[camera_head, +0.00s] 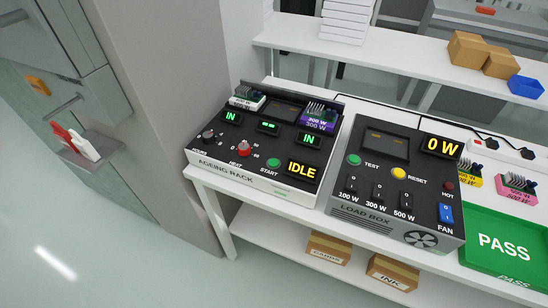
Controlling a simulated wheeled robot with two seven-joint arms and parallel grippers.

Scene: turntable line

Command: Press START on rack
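The ageing rack (240,174) stands on the left end of the white bench, with its dark top panel facing up. Its green START button (274,163) is near the front edge, left of a yellow IDLE display (302,170). A red HEAT knob (243,149) and an HOURS knob (208,136) are to its left. A white-based unit (246,98) and a purple unit (317,119) sit in the rack's two slots, each above a green IN display. Neither of my grippers is in view.
The load box (350,211), with a green TEST button (354,160), stands right of the rack. A green PASS tray (480,265), yellow and pink units and a power strip are further right. Boxes stand on the lower shelf. The floor in front is clear.

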